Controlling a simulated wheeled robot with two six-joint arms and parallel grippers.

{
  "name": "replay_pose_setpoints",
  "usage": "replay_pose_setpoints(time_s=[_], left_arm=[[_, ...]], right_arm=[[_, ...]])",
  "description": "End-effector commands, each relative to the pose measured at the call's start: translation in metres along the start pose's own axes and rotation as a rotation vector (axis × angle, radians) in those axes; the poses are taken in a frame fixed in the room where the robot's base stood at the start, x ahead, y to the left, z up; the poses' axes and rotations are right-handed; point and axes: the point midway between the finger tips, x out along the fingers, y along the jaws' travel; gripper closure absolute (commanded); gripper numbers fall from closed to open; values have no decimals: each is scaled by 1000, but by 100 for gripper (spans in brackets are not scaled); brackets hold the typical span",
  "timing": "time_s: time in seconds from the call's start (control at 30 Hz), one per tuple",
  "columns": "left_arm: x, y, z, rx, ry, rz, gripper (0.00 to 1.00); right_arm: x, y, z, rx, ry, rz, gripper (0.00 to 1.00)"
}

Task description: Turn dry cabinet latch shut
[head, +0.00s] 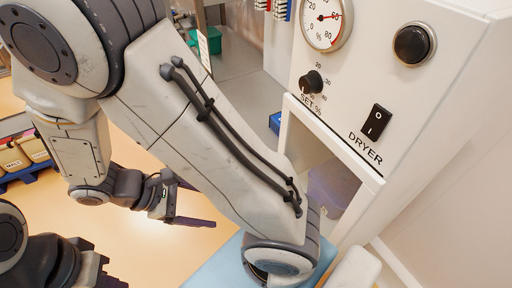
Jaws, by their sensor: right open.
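The dry cabinet (345,87) is a white box at the right with a round gauge, a SET % knob (311,82), a black round button and a DRYER switch (377,122). Below them, a white frame (335,142) surrounds an opening or clear pane; I cannot tell which. I cannot pick out a latch; my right arm covers part of the cabinet's lower front. My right gripper (188,204) is open, with dark purple fingers, over the table left of the cabinet and well apart from it. My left gripper (106,278) shows only partly at the bottom left; its jaw state is unclear.
The beige table (170,260) is clear around my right gripper. A green bin (207,44) is at the back. A light blue surface (226,268) lies at the bottom centre.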

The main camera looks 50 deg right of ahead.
Motion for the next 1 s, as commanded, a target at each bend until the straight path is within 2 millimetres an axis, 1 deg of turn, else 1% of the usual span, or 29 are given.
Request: replay_pose_setpoints(time_s=[0.03, 0.2, 0.3, 0.4, 0.5, 0.67, 0.77, 0.87, 1.0], left_arm=[[-6, 0, 0, 0, 0, 0, 100], [-15, 1, -1, -1, 0, 0, 100], [-19, 1, -1, -1, 0, 0, 100], [-22, 2, -1, -1, 0, 0, 100], [-24, 2, -1, -1, 0, 0, 100], [-27, 2, -1, -1, 0, 0, 100], [-31, 2, -2, -1, 0, 0, 100], [-39, 3, -2, -1, 0, 0, 100], [-50, 4, -3, -2, 0, 0, 100]], right_arm=[[12, 12, 2, -26, -105, 29, 20], [51, 53, 4, -133, -408, 145, 20], [72, 72, 4, -203, -550, 206, 20], [91, 85, 3, -265, -655, 255, 20], [104, 93, 1, -309, -721, 291, 20], [114, 99, 2, -343, -765, 316, 20], [120, 104, 9, -345, -770, 316, 20], [130, 109, 20, -346, -769, 313, 20], [149, 120, 38, -346, -769, 310, 20]])
